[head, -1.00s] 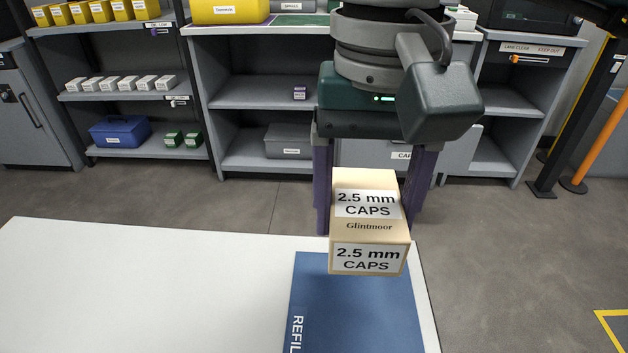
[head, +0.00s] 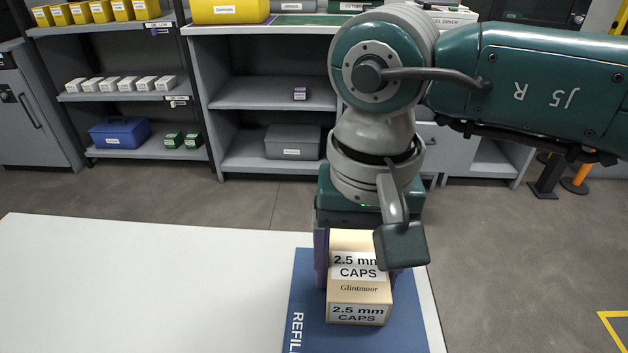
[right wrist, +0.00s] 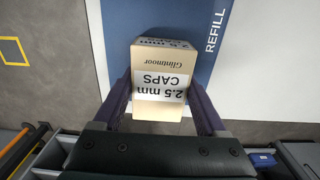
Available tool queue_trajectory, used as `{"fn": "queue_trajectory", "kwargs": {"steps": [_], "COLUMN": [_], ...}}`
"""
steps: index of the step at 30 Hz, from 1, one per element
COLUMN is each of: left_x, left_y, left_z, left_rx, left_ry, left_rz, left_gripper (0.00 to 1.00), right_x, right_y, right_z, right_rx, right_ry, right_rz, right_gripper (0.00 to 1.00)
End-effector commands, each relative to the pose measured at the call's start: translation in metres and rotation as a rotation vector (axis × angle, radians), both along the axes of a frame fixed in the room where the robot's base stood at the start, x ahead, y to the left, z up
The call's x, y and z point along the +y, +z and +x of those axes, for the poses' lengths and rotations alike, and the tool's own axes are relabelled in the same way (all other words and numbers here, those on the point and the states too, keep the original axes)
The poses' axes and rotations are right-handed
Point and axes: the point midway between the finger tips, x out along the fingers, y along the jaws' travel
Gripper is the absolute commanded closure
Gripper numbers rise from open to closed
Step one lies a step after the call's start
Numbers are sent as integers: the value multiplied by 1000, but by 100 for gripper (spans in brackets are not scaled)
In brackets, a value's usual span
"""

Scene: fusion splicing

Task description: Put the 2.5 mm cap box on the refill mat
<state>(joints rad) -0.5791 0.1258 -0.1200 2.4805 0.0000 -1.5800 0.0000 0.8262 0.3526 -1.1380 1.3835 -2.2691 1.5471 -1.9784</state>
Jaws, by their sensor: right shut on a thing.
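The 2.5 mm cap box (head: 359,290) is tan with white "2.5 mm CAPS" labels and the name Glintmoor. My right gripper (head: 357,262) is shut on it from above, with a purple finger on either side. The box also shows between the fingers in the right wrist view (right wrist: 160,62). The blue refill mat (head: 305,300) lies at the right end of the white table, and the box is over it. I cannot tell whether the box's underside touches the mat. My left gripper is not in view.
The white table (head: 150,285) is clear to the left of the mat. Its right edge runs close beside the mat, with grey floor beyond. Shelves (head: 270,95) with boxes and a grey case (head: 293,142) stand behind the table.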

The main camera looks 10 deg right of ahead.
Motion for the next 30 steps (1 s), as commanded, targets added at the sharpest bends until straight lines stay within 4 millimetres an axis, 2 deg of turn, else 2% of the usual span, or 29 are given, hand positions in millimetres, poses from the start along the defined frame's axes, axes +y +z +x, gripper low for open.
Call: {"fn": "queue_trajectory", "kwargs": {"steps": [1,2,8,15,19,30], "left_x": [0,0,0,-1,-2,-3], "left_y": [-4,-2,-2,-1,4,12], "left_z": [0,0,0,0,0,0], "left_rx": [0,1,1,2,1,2], "left_ry": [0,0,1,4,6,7], "left_rz": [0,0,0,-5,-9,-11], "left_gripper": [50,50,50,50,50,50], "right_x": [0,0,0,0,0,0], "right_y": [-3,-2,-1,0,9,88], "right_z": [0,0,0,0,1,1], "right_rx": [-1,-1,0,0,-2,-5], "right_ry": [0,0,0,0,1,2], "right_rz": [0,0,0,0,0,0], "right_gripper": [81,22,0,0,0,0]}}
